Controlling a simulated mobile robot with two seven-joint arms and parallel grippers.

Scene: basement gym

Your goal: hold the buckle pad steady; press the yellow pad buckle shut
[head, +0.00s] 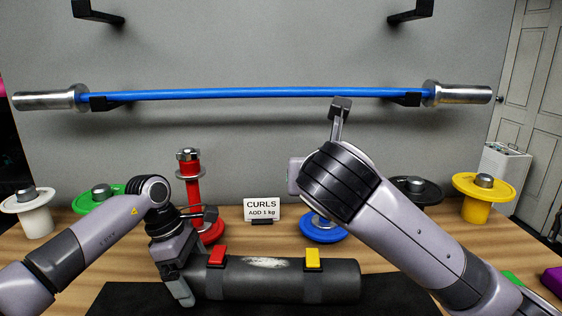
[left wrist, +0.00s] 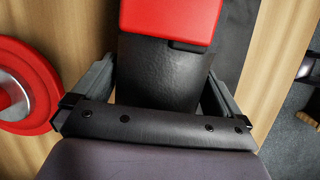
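The buckle pad (head: 336,286) is a dark padded cylinder lying across the front of the table. A red buckle (head: 217,256) sits on its left part and a yellow buckle (head: 312,258) on its right part; I cannot tell if the yellow one is fully shut. My left gripper (head: 186,262) is at the pad's left end. In the left wrist view the pad (left wrist: 162,75) lies between its fingers, which close against both sides, with the red buckle (left wrist: 170,18) just beyond. My right gripper (head: 340,108) is raised above and behind the yellow buckle, pointing away; its fingers are not clear.
A dark mat (head: 400,295) lies under the pad. Behind stand a red post (head: 190,190), a "CURLS" sign (head: 262,210), a blue plate (head: 322,232) and a yellow plate (head: 484,187). A blue barbell (head: 250,93) hangs on the wall.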

